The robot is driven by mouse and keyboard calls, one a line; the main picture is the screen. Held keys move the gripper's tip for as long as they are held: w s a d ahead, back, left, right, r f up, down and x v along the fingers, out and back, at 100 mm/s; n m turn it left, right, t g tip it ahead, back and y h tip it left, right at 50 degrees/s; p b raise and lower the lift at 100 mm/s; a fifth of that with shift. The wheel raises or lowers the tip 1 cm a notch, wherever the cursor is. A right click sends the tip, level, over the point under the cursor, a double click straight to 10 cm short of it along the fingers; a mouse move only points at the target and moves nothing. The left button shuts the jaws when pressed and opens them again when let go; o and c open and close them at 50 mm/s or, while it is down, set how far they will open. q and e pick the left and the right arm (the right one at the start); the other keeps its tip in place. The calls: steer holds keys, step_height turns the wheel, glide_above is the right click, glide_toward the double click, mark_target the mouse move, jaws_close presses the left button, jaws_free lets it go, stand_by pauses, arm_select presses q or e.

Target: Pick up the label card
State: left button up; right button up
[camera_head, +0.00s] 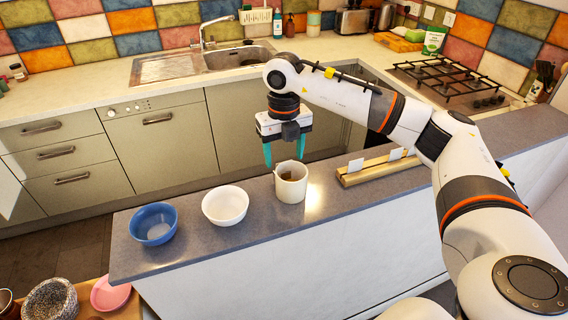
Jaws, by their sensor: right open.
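I cannot tell which is the label card. My right gripper (284,156) points down with its teal fingers apart and nothing seen between them. It is over or just behind a cream canister (291,188), left of the cards. The canister has something brown inside. My left gripper is not in view.
The wooden holder (372,172) lies right of the canister. A white bowl (225,205) and a blue bowl (153,224) stand to the left on the grey counter (190,255). Behind are a sink (238,57) and a gas hob (447,78). My right arm covers the counter's right part.

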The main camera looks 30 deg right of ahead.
steer(key=shift+f, duration=1.15)
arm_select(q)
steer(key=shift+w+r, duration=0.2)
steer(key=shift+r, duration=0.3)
arm_select(e)
steer(key=c, duration=1.1)
steer(key=shift+r, duration=0.1)
